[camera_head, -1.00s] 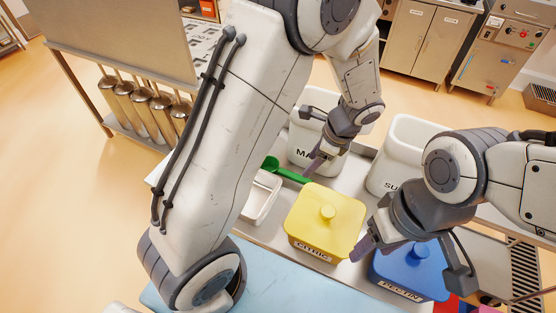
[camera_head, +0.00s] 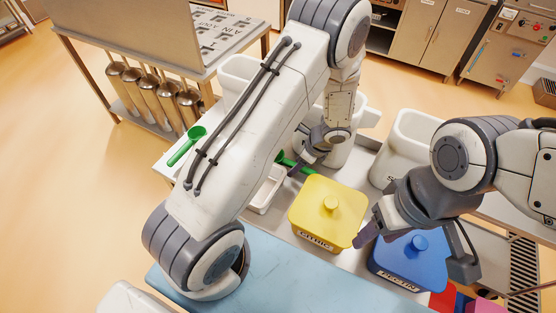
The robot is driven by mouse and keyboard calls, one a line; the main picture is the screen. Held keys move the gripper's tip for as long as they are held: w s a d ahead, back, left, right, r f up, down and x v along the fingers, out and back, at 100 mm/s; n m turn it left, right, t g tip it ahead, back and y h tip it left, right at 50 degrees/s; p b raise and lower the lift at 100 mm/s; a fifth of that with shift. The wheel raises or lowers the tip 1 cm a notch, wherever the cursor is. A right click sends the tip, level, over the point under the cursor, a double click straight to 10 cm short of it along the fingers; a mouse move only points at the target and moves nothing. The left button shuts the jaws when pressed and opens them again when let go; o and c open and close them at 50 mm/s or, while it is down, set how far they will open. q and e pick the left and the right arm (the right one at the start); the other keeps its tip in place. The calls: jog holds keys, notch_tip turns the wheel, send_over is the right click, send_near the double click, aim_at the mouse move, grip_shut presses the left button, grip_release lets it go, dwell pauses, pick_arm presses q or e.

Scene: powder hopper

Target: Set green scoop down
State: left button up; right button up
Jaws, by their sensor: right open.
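A green scoop (camera_head: 290,163) shows in the head view beside the yellow bin, its bowl end partly hidden behind my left arm. My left gripper (camera_head: 304,163) is at this scoop's handle. Its fingers are small and partly covered, so I cannot tell whether they grip it. A second green scoop (camera_head: 187,146) lies left of my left arm, its bowl toward the back. My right gripper (camera_head: 415,247) is open, its fingers spread above the blue bin marked PECTIN (camera_head: 410,262), with nothing held.
The yellow bin marked CITRIC (camera_head: 328,212) stands lidded in the middle. A white tray (camera_head: 266,190) sits left of it. White bins (camera_head: 405,147) stand behind. A light blue surface (camera_head: 300,280) at the front is clear. A shelf with several metal containers (camera_head: 150,95) is at back left.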

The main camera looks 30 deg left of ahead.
pick_arm(q)
jog(key=shift+f, duration=0.2)
jog(key=shift+f+b, duration=0.25)
jog(key=shift+b, duration=0.05)
dwell(0.3)
jog(key=shift+c, duration=0.3)
grip_shut()
